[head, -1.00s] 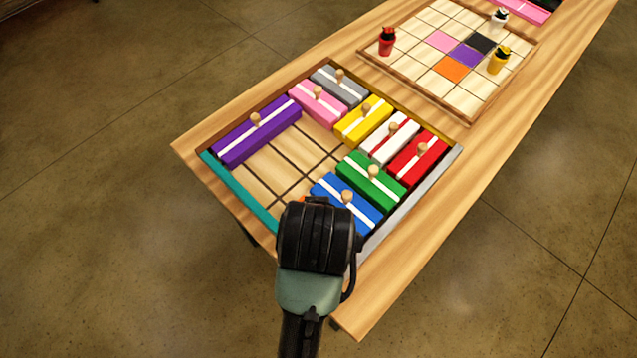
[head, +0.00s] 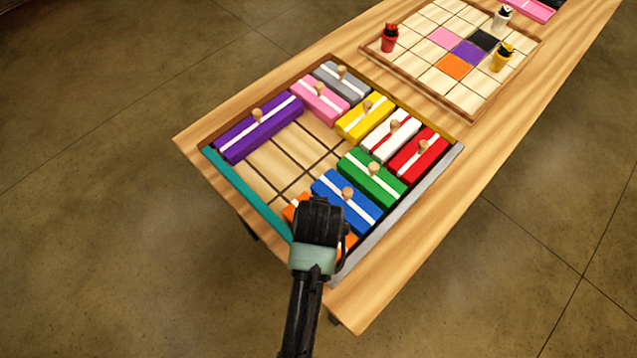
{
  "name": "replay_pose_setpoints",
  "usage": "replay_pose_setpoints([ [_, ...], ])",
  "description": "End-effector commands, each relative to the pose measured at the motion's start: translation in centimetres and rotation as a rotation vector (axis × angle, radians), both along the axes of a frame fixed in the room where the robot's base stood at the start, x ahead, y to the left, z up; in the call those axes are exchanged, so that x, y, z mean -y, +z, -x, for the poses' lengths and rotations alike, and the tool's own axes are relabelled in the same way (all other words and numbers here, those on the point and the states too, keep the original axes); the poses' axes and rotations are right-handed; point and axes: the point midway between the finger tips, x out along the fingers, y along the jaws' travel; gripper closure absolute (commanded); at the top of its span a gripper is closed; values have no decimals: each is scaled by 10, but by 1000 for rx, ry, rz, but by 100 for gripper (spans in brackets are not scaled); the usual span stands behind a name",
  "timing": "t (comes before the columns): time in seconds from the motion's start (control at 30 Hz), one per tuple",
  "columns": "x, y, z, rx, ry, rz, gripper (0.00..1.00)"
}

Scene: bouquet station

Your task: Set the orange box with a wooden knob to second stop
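The orange box (head: 292,210) lies in the near corner of the sliding-block tray, close to the teal wall (head: 243,193). My gripper (head: 320,215) is over it and hides most of it, including its wooden knob. Orange also shows to the right of my gripper, beside the grey wall. The fingers are hidden behind the wrist, so I cannot see whether they are open or shut on the knob. The blue box (head: 335,205) with a white stripe lies directly beyond the orange box.
The green (head: 360,182), red (head: 410,165), purple (head: 240,140) and several other knobbed boxes fill the tray's far and right sides. Bare wooden cells (head: 275,165) lie left of the blue and green boxes. A tiled board (head: 405,65) with small pots stands farther back.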

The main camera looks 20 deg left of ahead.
Motion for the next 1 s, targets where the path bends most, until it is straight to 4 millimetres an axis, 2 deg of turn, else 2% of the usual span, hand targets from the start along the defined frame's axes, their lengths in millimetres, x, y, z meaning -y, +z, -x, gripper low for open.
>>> replay_pose_setpoints([
  [0.2,0,0,0,0,0,0,40],
  [0.27,0,0,0,0,0,0,49],
  [0.5,0,0,0,0,0,0,92],
  [0.57,0,0,0,0,0,0,100],
  [1.0,0,0,0,0,0,0,100],
])
